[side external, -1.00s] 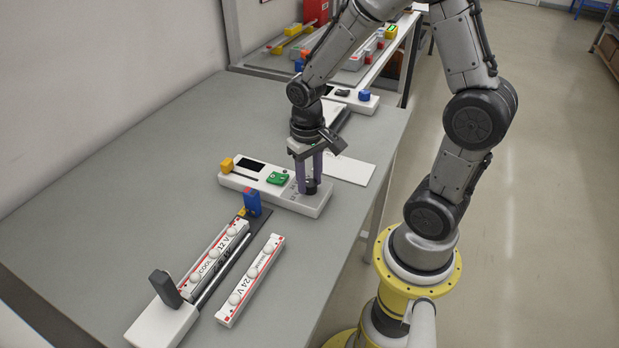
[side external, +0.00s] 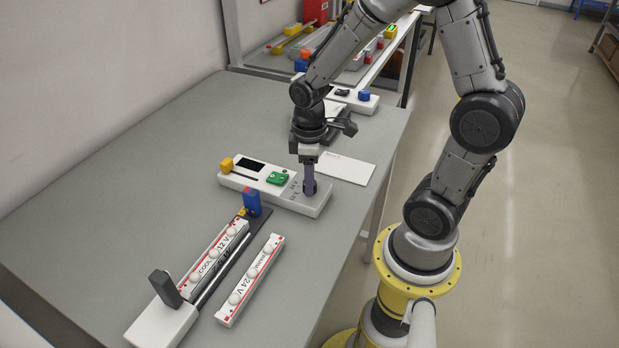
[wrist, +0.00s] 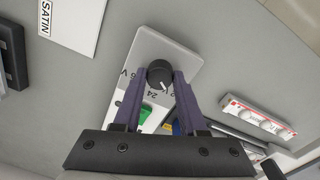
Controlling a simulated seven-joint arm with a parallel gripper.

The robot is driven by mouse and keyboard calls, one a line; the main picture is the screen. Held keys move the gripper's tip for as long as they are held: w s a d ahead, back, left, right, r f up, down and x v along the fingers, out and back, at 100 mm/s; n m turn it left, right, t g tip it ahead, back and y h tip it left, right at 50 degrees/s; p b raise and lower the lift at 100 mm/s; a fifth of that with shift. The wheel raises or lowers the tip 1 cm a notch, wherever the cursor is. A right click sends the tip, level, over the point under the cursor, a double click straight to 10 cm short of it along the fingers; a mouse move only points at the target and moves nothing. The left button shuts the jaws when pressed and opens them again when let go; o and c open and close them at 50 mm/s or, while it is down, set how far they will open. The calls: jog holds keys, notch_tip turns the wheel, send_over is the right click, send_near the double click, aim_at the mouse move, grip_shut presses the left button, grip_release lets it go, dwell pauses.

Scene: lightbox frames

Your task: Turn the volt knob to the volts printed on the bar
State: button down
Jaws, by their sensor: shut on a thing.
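The white control box (side external: 316,207) lies on the bench, with a dark screen (side external: 251,164), a yellow block and a green part on top. My gripper (side external: 310,190) points down at its right end. In the wrist view its purple fingers are shut on the black volt knob (wrist: 160,72), one on each side. The knob's white pointer aims down and slightly right, near a printed "24"; other markings are partly hidden by the fingers. A white bar printed "COOL 12 V" (side external: 207,264) sits in the holder. A second bar, printed "24 V" (side external: 249,281), lies loose beside it.
The holder (side external: 165,323) has a dark upright block at its near end and a blue block (side external: 252,203) at the far end. A white card (side external: 350,170) printed "SATIN" lies behind the box. The bench's left side is clear.

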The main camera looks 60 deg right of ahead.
jog(key=shift+n, duration=0.6)
jog(key=shift+c, duration=2.3)
grip_release()
jog(key=shift+r, duration=0.1)
notch_tip(320, 180, up, 14)
jog(key=shift+a, duration=0.2)
jog(key=shift+s, duration=0.1)
